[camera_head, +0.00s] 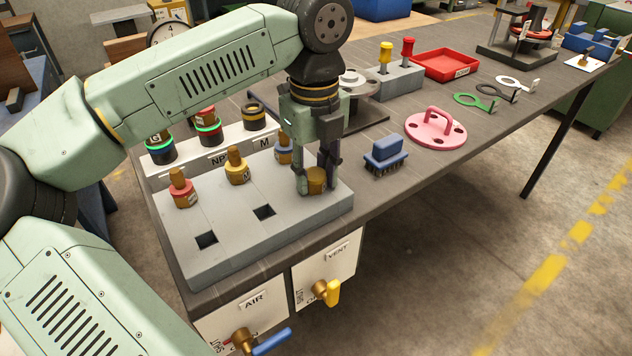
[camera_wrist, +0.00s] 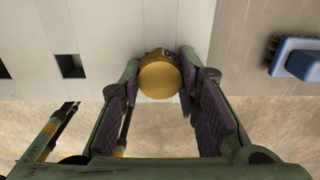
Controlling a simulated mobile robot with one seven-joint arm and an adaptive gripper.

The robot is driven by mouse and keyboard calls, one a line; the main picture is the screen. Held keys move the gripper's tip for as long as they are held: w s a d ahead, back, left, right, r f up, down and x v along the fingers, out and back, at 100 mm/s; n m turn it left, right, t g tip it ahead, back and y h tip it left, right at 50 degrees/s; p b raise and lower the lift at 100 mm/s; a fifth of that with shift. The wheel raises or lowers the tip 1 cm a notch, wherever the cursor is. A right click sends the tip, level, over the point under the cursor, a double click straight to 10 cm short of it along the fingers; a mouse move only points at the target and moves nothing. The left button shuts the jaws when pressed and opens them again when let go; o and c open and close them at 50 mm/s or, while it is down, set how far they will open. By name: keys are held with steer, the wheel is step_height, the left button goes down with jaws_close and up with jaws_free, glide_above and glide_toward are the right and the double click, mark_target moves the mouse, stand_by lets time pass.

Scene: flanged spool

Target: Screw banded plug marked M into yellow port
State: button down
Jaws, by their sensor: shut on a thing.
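My gripper (camera_head: 316,185) points down at the right front of a grey block (camera_head: 218,252) with square holes. Its fingers are shut on a brass plug (camera_head: 317,180), whose round gold end shows between the pads in the wrist view (camera_wrist: 160,80). The plug is at or just above the block; I cannot tell if it touches. A yellow-collared brass fitting (camera_head: 237,168) stands on the block, between a red-collared one (camera_head: 184,190) and a blue-collared one (camera_head: 284,150), partly hidden by my gripper.
Behind the block, black banded cylinders (camera_head: 208,128) stand above a pale rail with "NP" and "M" labels; one has a yellowish ring (camera_head: 255,115). A blue brush (camera_head: 385,155) and pink handled disc (camera_head: 436,130) lie right. Valves with blue and yellow handles (camera_head: 333,292) hang below the front edge.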

mark_target(314, 172)
steer(key=shift+r, duration=0.1)
steer(key=shift+r+p, duration=1.5)
steer(key=shift+r, duration=0.95)
steer(key=shift+f, duration=0.25)
steer(key=shift+r, duration=0.1)
steer(key=shift+w, duration=0.1)
